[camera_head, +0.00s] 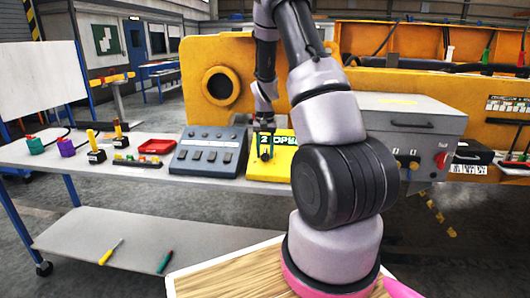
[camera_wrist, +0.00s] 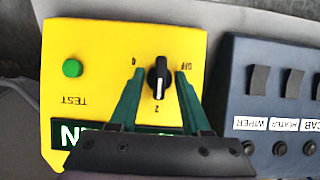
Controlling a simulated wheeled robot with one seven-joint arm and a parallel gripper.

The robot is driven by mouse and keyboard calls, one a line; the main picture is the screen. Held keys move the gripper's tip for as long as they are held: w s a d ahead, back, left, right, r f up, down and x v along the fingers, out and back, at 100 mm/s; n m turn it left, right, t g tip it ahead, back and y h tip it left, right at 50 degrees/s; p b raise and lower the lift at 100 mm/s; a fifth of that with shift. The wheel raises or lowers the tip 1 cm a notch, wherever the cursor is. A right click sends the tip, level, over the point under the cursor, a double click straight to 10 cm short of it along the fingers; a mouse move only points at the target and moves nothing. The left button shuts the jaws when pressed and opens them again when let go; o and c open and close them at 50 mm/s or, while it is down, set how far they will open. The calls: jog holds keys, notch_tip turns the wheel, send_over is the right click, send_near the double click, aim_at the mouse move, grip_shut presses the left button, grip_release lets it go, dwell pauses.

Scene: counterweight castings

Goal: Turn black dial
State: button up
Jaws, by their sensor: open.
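The black dial (camera_wrist: 158,78) sits on a yellow box (camera_wrist: 90,38) and shows a white pointer line; marks "OFF", "0" and "2" are printed around it. In the wrist view my gripper (camera_wrist: 158,76) is open, with one green finger on each side of the dial and a gap to each. Whether the fingertips are level with the dial or above it I cannot tell. In the head view my gripper (camera_head: 265,146) is over the yellow box (camera_head: 268,168), and the dial is hidden there.
A green TEST button (camera_wrist: 72,68) is on the same box. A dark blue switch panel (camera_head: 208,150) stands close beside it on the grey bench. A grey control box (camera_head: 408,125) with a red switch stands to the right. A red tray (camera_head: 157,146) and small tools lie left.

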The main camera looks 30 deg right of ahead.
grip_shut()
jog(key=shift+m, duration=0.3)
jog(key=m+t+y, duration=0.1)
jog(key=m, duration=0.3)
jog(key=shift+s+d+t+y, duration=0.15)
jog(key=shift+d+t+y, duration=0.05)
jog(key=shift+t+y, duration=0.2)
jog(key=m+t, duration=0.1)
jog(key=m, duration=0.2)
jog(key=shift+s+t+y, duration=0.15)
jog(key=shift+t+y, duration=0.15)
jog(key=shift+y, duration=0.1)
jog(key=shift+m+t, duration=0.6)
jog(key=shift+m, duration=0.8)
grip_release()
